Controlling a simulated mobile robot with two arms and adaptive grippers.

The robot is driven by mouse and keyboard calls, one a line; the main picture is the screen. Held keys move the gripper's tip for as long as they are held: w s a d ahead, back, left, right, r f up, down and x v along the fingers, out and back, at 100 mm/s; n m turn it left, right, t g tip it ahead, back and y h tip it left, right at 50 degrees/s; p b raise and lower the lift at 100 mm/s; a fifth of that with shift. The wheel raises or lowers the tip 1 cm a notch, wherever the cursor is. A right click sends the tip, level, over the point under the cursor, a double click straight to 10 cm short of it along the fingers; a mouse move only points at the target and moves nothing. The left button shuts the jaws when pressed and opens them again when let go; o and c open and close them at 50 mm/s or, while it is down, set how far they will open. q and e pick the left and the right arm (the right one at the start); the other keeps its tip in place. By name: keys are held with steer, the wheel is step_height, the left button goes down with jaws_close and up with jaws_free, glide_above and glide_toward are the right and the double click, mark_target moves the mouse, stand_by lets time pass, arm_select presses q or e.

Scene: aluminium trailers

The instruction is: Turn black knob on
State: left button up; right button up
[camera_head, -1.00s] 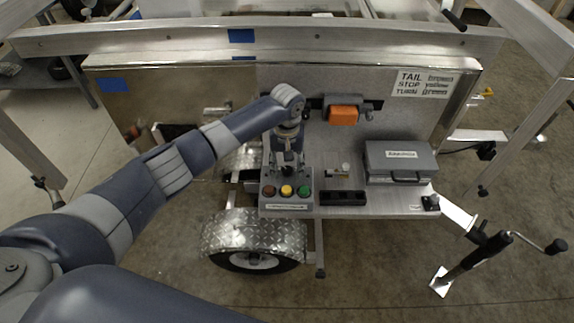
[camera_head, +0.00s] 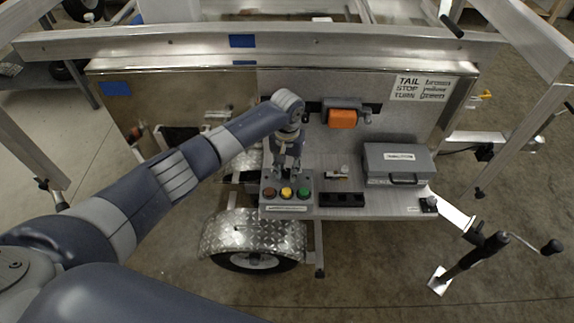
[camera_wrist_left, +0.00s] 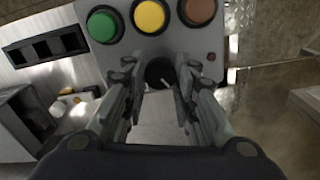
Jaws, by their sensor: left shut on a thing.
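The black knob (camera_wrist_left: 160,74) with a pale pointer line sits on the grey control box (camera_head: 267,190), behind its row of buttons in the head view. My left gripper (camera_head: 286,173) reaches down over the box from the left. In the left wrist view its fingers (camera_wrist_left: 160,80) stand on both sides of the knob and are shut on it. In the head view the gripper hides the knob. The box also carries a red-brown button (camera_head: 269,192), a yellow button (camera_head: 287,193) and a green button (camera_head: 304,192). My right gripper is not in view.
A grey case (camera_head: 398,160) stands right of the control box on the metal shelf (camera_head: 385,208), with a black slotted block (camera_head: 341,199) between them. An orange light (camera_head: 342,118) is mounted on the panel behind. A trailer wheel fender (camera_head: 250,232) is below.

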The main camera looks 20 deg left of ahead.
arm_select(q)
steer(key=m+p, duration=0.1)
steer(key=m, duration=0.2)
steer(key=shift+r+m, duration=0.1)
steer(key=shift+m, duration=0.2)
steer(key=m+p, duration=0.1)
steer(key=m, duration=0.2)
steer(key=shift+m, duration=0.3)
steer(key=m, duration=0.3)
steer(key=shift+m+p, duration=0.3)
steer(key=shift+p, duration=0.1)
steer(key=shift+m, duration=2.1)
steer(key=o, duration=1.1)
